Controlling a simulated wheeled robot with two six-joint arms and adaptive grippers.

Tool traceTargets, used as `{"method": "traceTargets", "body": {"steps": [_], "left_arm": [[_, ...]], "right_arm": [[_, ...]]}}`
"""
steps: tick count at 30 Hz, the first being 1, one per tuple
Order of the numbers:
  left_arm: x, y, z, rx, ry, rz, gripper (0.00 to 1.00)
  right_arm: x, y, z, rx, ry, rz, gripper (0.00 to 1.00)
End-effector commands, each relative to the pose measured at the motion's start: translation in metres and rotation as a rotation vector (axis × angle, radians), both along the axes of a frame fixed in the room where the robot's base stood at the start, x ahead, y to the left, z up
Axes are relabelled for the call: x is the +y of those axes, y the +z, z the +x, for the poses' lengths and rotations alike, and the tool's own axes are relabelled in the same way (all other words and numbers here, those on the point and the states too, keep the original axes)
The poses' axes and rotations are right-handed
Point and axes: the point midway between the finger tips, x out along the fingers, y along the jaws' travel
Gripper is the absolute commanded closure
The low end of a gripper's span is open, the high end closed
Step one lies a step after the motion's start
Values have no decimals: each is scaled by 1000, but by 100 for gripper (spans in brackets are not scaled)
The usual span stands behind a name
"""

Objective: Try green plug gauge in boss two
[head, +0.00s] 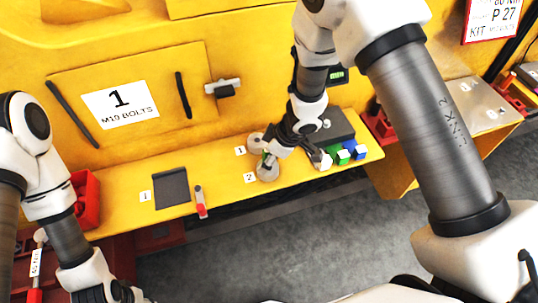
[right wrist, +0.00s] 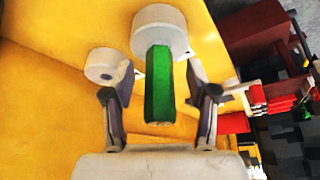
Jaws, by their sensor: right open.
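Two round grey bosses stand on the yellow ledge: boss one (head: 256,141) by label 1 and boss two (head: 268,173) by label 2. In the right wrist view, the green plug gauge (right wrist: 158,85) has its green handle pointing toward the camera, with its far end at the larger boss (right wrist: 160,25). The smaller boss (right wrist: 104,65) is beside it. How deep the gauge sits is hidden. My right gripper (right wrist: 160,96) is open, one finger on each side of the green handle with gaps showing. My left gripper (head: 112,292) is partly cut off at the bottom left.
White, green and blue blocks (head: 343,156) stand near the ledge's right end, beside a dark grey box (head: 334,126). A dark pad (head: 171,189) and a red-and-grey tool (head: 200,202) lie left of the bosses. A red bin (head: 86,198) is at far left.

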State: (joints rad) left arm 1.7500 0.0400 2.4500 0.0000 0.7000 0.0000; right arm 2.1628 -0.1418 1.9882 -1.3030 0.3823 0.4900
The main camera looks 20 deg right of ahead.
Motion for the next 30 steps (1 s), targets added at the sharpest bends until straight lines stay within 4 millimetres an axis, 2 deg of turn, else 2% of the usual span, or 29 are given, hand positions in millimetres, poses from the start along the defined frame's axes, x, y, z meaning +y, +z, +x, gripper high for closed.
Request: {"method": "traceTargets", "body": {"steps": [5, 15, 20, 23, 30], "left_arm": [[0, 0, 0, 0, 0, 0, 60], [0, 0, 0, 0, 0, 0, 60], [0, 1, 0, 0, 0, 0, 60], [0, 12, 0, 0, 0, 0, 60], [0, 49, 0, 0, 0, 0, 60]], "right_arm": [[-6, 18, -3, -3, -1, 0, 43], [-32, 94, -21, -4, 0, 2, 43], [-37, 110, -25, -1, 0, 0, 43], [-38, 121, -26, 0, -1, 0, 43], [-38, 152, -26, 0, 0, 0, 43]]}}
